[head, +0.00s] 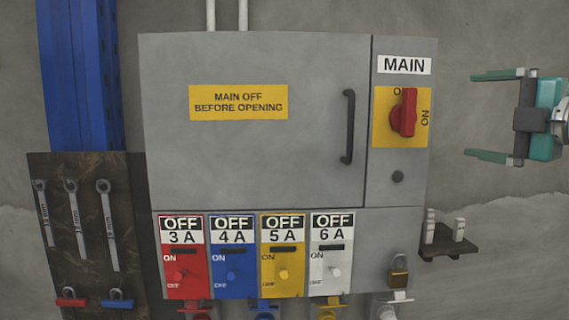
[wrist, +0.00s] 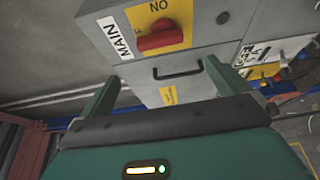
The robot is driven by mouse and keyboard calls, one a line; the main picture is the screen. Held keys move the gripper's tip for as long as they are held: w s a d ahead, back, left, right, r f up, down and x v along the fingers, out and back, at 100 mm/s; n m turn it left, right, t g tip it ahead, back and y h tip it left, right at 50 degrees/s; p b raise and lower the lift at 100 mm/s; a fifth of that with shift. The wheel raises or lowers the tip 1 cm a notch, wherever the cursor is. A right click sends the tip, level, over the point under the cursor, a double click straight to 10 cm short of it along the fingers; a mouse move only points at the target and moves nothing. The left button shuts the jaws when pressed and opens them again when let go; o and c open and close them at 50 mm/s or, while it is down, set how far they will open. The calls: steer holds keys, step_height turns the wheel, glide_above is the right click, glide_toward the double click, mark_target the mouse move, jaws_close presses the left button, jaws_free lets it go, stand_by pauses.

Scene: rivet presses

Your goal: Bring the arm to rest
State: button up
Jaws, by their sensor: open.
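My gripper (head: 470,115) is at the right of the head view, its two teal fingers spread wide and pointing left toward the cabinet, with nothing between them. It stands apart from the red MAIN switch (head: 404,113), whose handle is upright on a yellow plate. In the wrist view the open fingers of my gripper (wrist: 160,78) frame the cabinet's front, and the red switch (wrist: 160,37) shows above them. Most of my arm is out of view.
The grey cabinet (head: 250,150) has a closed door with a black handle (head: 348,127). Below are several breakers marked OFF, including a red one (head: 183,257). A padlock (head: 398,272) hangs at lower right. A small shelf (head: 447,245) sits below my gripper. Wrenches hang on a board (head: 90,180) at left.

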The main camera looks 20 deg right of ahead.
steer(key=w+a+r+m+t+h, duration=0.2)
steer(key=w+a+m+t+h, duration=0.15)
steer(key=w+m+h, duration=0.35)
steer(key=w+a+f+m+g+h, duration=0.1)
steer(key=a+f+m+g, duration=0.25)
steer(key=f+m, duration=0.45)
steer(key=w+a+f+m+g+h, duration=0.1)
steer(key=a+f+m+g, duration=0.25)
steer(key=f, duration=0.75)
steer(key=s+a+f+g+y, duration=0.2)
steer(key=s+a+f+g, duration=0.1)
steer(key=a+f, duration=0.4)
steer(key=s+a+f+g+y, duration=0.2)
steer(key=s+a+f, duration=0.3)
steer(key=f, duration=0.5)
steer(key=s+a+f+g+y, duration=0.3)
steer(key=s+a+f+g, duration=0.1)
steer(key=a+f, duration=0.5)
steer(key=shift+a+f+m, duration=0.2)
steer(key=shift+a+m, duration=0.1)
steer(key=shift+m, duration=0.15)
